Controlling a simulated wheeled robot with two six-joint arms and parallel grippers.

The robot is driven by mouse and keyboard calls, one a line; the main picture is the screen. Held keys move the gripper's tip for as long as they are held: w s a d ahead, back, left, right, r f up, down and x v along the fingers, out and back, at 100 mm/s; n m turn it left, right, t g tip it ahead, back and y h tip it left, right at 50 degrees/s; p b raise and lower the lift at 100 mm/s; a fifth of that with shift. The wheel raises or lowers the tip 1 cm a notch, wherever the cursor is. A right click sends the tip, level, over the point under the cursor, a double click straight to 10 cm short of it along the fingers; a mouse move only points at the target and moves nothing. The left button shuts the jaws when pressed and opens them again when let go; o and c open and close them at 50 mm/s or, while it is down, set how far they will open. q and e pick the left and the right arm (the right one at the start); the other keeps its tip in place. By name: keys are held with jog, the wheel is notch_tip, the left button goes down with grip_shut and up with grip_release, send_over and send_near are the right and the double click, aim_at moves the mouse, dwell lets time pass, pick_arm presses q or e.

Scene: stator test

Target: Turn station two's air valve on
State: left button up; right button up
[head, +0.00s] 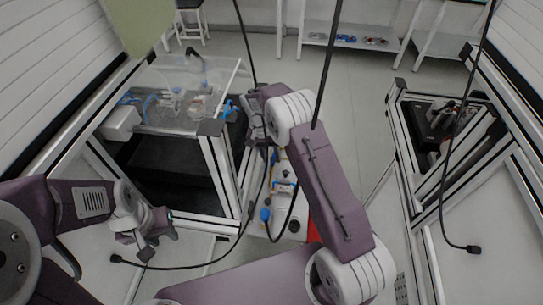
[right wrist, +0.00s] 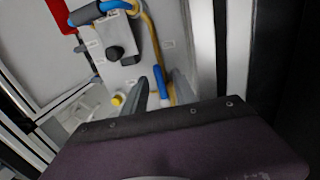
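A pale panel (right wrist: 150,50) with valve fittings fills the upper middle of the right wrist view. It carries a dark block with a knob (right wrist: 120,48), a blue handle-like part (right wrist: 160,84) beside a yellow hose (right wrist: 153,40), and a small yellow knob (right wrist: 117,100). I cannot tell which part is station two's air valve. My right gripper (right wrist: 162,92) is open, its dark fingers apart on either side of the blue part in this view; contact cannot be told. In the head view my right arm partly hides the panel (head: 283,205). My left gripper (head: 150,244) is at lower left, away from the panel; its fingertips are unclear.
A framed station (head: 210,165) with a clear-topped bench stands at left, and another framed station (head: 400,130) at right. Black cables (head: 190,267) hang across the view. A red part (head: 313,231) sits beside the panel. Open floor (head: 360,110) lies behind.

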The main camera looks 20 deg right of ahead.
jog(key=s+d+r, duration=0.7)
jog(key=s+r, duration=0.2)
jog(key=r, duration=0.2)
jog(key=shift+d, duration=0.25)
